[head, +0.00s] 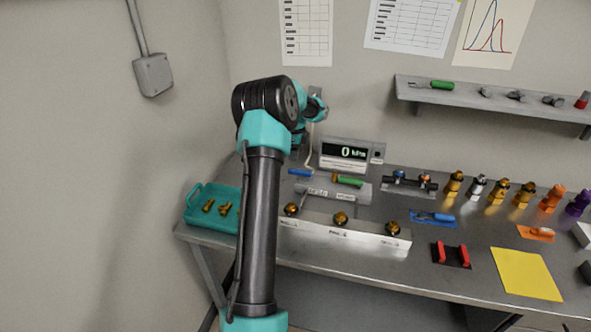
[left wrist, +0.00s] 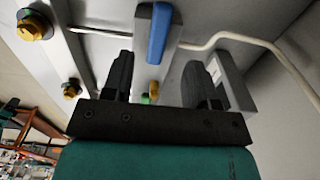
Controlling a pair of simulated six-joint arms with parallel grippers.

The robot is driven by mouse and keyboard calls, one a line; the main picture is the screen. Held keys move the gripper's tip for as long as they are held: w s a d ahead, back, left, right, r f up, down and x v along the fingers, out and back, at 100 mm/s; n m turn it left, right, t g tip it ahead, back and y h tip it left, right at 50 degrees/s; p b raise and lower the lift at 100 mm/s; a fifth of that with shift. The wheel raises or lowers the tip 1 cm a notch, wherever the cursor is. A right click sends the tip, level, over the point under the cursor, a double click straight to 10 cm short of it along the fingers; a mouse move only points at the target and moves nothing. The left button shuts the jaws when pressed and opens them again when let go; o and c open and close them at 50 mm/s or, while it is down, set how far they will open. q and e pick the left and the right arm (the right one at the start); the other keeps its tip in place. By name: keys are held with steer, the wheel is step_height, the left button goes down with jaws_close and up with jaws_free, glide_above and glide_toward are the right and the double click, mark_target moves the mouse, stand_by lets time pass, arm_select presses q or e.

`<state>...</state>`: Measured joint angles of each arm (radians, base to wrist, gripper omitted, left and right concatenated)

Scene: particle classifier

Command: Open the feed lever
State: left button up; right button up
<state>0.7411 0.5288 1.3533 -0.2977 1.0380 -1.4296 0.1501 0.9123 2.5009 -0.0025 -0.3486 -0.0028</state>
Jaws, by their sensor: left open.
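A blue lever handle (head: 300,172) and a green lever handle (head: 348,181) lie by the grey block behind the rail of brass knobs. The labels are too small to tell which is the feed lever. In the left wrist view a blue bar-shaped handle (left wrist: 159,32) on a grey mount lies beyond the fingertips, roughly between them. My left gripper (left wrist: 160,72) is open, with nothing clasped. In the head view it (head: 316,106) is above the back of the bench near the wall, partly hidden by my arm. My right gripper is not in view.
A display reading 0 kPa (head: 345,152) stands behind the levers. A rail with brass knobs (head: 340,219) lies in front. A teal tray (head: 197,216) with brass pieces is left, partly behind my arm. Several coloured fittings (head: 497,192) stand right. A pale hose (left wrist: 230,40) curves past the blue handle.

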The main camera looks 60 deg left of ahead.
mark_target(296, 170)
arm_select(q)
step_height(296, 170, down, 8)
stand_by(0.4)
steer(key=shift+c, duration=0.4)
jaws_close()
